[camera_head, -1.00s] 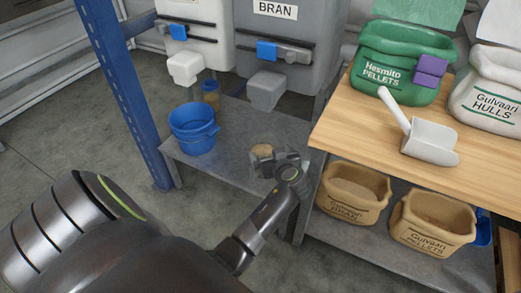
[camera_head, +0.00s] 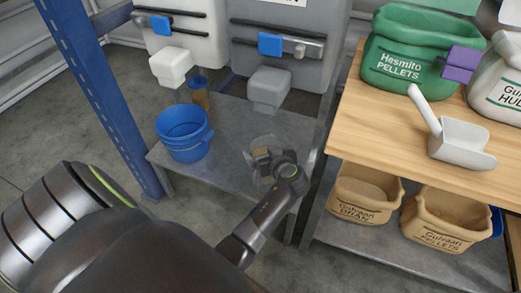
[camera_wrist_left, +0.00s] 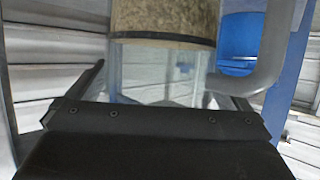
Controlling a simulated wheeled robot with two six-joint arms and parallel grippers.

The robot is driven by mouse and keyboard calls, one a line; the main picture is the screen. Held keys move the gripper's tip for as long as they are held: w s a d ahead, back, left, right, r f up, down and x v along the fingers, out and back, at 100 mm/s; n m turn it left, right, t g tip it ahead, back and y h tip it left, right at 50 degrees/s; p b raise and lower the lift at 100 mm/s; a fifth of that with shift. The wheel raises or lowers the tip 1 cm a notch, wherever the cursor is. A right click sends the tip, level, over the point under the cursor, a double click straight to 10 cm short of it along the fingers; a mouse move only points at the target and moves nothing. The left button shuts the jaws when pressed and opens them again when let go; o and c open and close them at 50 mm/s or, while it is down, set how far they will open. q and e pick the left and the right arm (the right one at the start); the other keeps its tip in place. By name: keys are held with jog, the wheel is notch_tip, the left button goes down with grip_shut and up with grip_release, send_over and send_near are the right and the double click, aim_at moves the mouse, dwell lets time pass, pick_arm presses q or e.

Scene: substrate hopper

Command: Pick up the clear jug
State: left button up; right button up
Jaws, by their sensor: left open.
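The clear jug (camera_head: 262,142) stands on the lower grey metal shelf, with tan grain in its bottom. My left gripper (camera_head: 270,168) is open at the jug's near side in the head view and hides part of it. In the left wrist view, which looks upside down, the jug (camera_wrist_left: 150,70) lies between the spread fingers of the left gripper (camera_wrist_left: 160,82). A grey curved handle (camera_wrist_left: 262,75) shows at the jug's right there. I cannot tell whether either finger touches the jug. My right gripper is not in view.
A blue bucket (camera_head: 183,133) and a small blue-topped container (camera_head: 198,95) stand left of the jug on the shelf (camera_head: 225,175). Hopper spouts (camera_head: 268,90) hang above. A blue post (camera_head: 95,95) is at left. A wooden table (camera_head: 375,135) with sacks and a scoop (camera_head: 455,140) is at right.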

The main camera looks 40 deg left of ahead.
pick_arm(q)
jog(key=shift+s+d+r, duration=0.1)
jog(key=shift+d+r, duration=0.05)
jog(key=shift+r, duration=0.05)
jog(key=c, duration=1.5)
